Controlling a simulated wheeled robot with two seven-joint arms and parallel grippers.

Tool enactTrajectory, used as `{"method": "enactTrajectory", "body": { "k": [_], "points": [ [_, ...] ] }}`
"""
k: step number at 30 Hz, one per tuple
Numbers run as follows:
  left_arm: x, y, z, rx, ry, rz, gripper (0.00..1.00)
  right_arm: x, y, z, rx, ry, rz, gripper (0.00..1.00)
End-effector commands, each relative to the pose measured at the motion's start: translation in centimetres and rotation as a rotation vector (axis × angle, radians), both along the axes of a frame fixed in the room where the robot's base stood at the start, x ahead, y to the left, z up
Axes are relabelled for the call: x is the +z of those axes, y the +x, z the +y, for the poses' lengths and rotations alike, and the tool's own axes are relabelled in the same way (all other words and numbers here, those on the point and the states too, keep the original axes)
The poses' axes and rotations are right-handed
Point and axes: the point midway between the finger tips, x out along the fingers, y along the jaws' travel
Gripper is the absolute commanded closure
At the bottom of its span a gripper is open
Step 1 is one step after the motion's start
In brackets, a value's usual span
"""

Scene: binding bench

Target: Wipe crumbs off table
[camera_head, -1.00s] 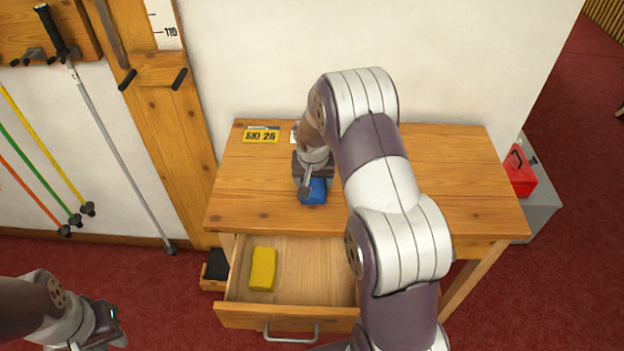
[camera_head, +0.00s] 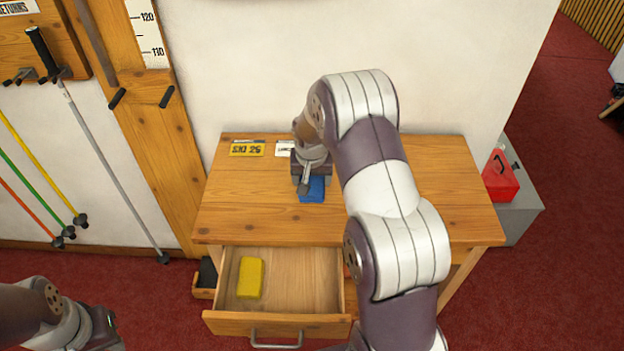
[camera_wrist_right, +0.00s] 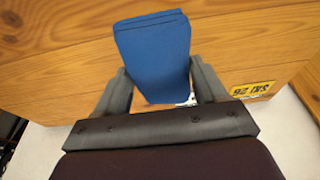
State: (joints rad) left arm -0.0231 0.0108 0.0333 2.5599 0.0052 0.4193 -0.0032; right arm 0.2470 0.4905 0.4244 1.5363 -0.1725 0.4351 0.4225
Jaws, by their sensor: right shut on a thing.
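My right gripper (camera_head: 309,184) is over the middle of the wooden table (camera_head: 240,205) and is shut on a blue block-shaped cloth or sponge (camera_head: 314,193). In the right wrist view the blue sponge (camera_wrist_right: 155,55) sits between the two fingers (camera_wrist_right: 158,92), against the tabletop or close above it; I cannot tell which. No crumbs can be made out on the visible wood. My right arm hides the table's middle right. My left gripper (camera_head: 105,328) is at the lower left, away from the table, and its fingers do not show clearly.
An open drawer (camera_head: 310,280) below the tabletop holds a yellow block (camera_head: 250,278). A yellow card (camera_head: 247,149) lies at the table's back left, and a white card (camera_head: 284,148) lies beside it. A red box (camera_head: 500,177) stands on a grey case to the right.

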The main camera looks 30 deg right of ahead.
Motion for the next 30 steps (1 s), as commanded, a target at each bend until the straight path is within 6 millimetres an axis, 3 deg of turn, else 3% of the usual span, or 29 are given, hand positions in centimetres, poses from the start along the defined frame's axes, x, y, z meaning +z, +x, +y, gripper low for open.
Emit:
{"method": "enactTrajectory", "body": {
  "k": [7, 24, 26, 30],
  "points": [
    [1.9, 0.0, 0.0, 0.000, 0.000, 0.000, 0.77, 2.3, 0.2, 0.0, 0.002, 0.000, 0.000, 0.62],
    [1.8, 0.0, 0.0, 0.000, 0.000, 0.000, 0.77, 2.4, 0.2, 0.0, 0.003, -0.001, 0.000, 0.62],
    [1.5, 0.0, 0.0, 0.000, 0.000, 0.000, 0.77, 2.1, 0.2, 0.0, 0.003, 0.000, 0.000, 0.62],
    [-1.0, 0.0, 0.0, 0.000, 0.000, 0.000, 0.77, 0.6, 0.6, 0.3, 0.012, -0.001, -0.002, 0.62]
  ]
}}
